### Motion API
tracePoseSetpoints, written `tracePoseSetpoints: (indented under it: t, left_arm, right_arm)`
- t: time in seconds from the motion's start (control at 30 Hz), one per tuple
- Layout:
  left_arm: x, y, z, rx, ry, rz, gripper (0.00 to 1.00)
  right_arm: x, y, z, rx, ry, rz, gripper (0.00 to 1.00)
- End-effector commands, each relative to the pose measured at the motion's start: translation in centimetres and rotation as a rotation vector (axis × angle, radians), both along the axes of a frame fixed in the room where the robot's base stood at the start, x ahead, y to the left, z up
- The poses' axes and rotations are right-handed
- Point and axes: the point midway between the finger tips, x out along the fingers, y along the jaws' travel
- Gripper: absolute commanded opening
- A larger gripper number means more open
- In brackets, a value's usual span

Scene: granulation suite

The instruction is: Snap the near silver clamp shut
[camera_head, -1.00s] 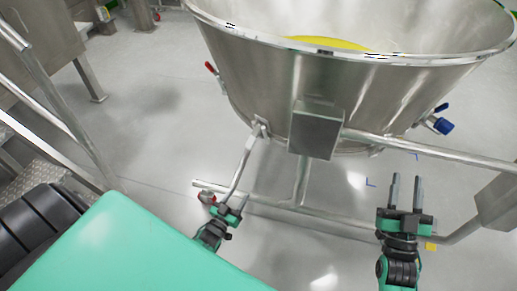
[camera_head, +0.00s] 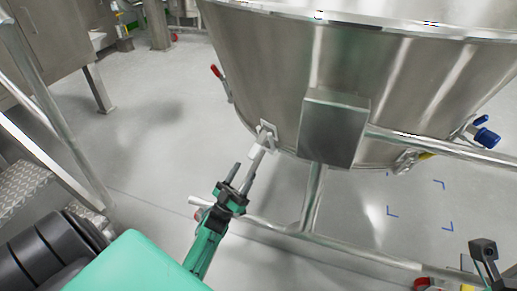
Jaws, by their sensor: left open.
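The near silver clamp (camera_head: 267,134) sits low on the front left of the steel bowl (camera_head: 390,85). Its pale lever (camera_head: 257,151) slopes down and left, away from the bowl wall. My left gripper (camera_head: 241,175) is open just below the clamp, with its fingers pointing up at the lever. The lever's lower part runs in among the fingers; I cannot tell whether they touch it. My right gripper (camera_head: 484,252) shows only partly at the lower right edge, and its jaw state is unclear. Another silver clamp (camera_head: 405,162) is on the bowl's lower right.
A steel box bracket (camera_head: 335,125) stands out right of the near clamp. A steel frame tube (camera_head: 335,248) runs below the bowl. A red-handled fitting (camera_head: 217,74) is at the left, a blue-handled valve (camera_head: 485,137) at the right. The floor (camera_head: 150,130) left of the bowl is clear.

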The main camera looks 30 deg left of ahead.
Motion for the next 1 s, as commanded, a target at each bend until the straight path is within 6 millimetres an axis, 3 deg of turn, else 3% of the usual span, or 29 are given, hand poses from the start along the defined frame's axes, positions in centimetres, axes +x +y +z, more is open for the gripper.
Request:
tracePoseSetpoints:
  t: [0.3,0.5,0.9,0.93,1.0]
  left_arm:
    - [4.7,-0.7,4.7,0.000,-0.004,0.001,0.49]
    - [6.6,-1.0,6.5,0.000,0.000,0.000,0.49]
    - [7.2,-1.1,7.2,-0.001,0.002,0.000,0.49]
    - [7.2,-1.1,7.2,-0.001,0.002,0.000,0.47]
    - [7.2,-1.1,7.2,-0.001,0.002,0.000,0.33]
  right_arm:
    - [0.0,0.7,0.1,-0.001,-0.023,0.021,0.36]
    - [0.0,0.9,0.3,-0.002,-0.035,0.029,0.36]
    - [0.0,1.1,0.5,-0.005,-0.032,0.035,0.36]
    - [0.0,1.1,0.5,-0.004,-0.033,0.035,0.36]
    - [0.0,1.1,0.5,-0.004,-0.034,0.035,0.36]
